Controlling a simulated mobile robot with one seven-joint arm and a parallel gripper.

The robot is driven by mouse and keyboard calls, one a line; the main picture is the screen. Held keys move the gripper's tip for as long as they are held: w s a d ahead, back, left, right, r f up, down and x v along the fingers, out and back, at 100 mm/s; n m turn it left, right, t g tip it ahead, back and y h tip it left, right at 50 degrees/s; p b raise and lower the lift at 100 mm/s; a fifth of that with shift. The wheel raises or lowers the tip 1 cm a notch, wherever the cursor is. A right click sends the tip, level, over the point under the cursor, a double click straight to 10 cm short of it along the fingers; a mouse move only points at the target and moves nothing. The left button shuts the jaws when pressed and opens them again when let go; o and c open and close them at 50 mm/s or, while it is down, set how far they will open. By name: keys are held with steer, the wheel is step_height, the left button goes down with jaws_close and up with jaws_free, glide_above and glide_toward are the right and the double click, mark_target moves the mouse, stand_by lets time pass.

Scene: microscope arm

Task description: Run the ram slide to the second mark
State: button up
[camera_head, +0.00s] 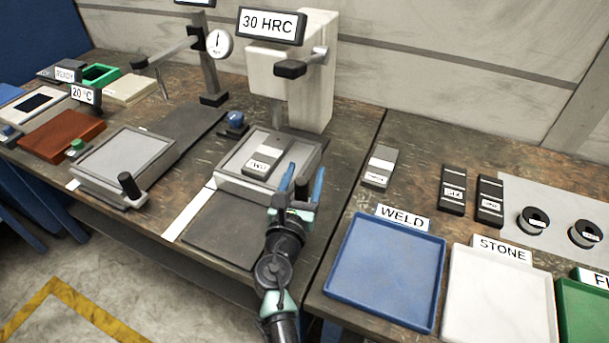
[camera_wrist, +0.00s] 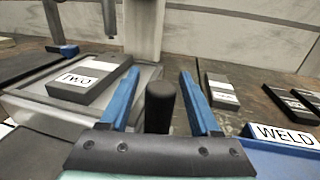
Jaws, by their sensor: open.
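A grey slide tray (camera_head: 231,186) sits under the tester with the "30 HRC" sign (camera_head: 272,22); I take it for the ram slide. A block marked "TWO" (camera_head: 262,163) lies on it, also seen in the wrist view (camera_wrist: 88,82). A black upright handle (camera_wrist: 160,106) stands at the slide's right front corner. My gripper (camera_head: 302,182) is open, its blue fingers on either side of the handle with gaps visible in the wrist view. A white strip (camera_head: 190,213) lies on the bench left of the slide. I cannot make out which mark is second.
Another grey slide (camera_head: 125,158) with a black handle (camera_head: 129,185) stands left. A blue "WELD" tray (camera_head: 386,308) and white "STONE" tray (camera_head: 500,330) are right. Dark labelled blocks (camera_head: 453,190) lie behind them. A dark mat (camera_head: 222,234) in front of the slide is clear.

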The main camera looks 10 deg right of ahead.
jaws_close()
stand_by(1.4)
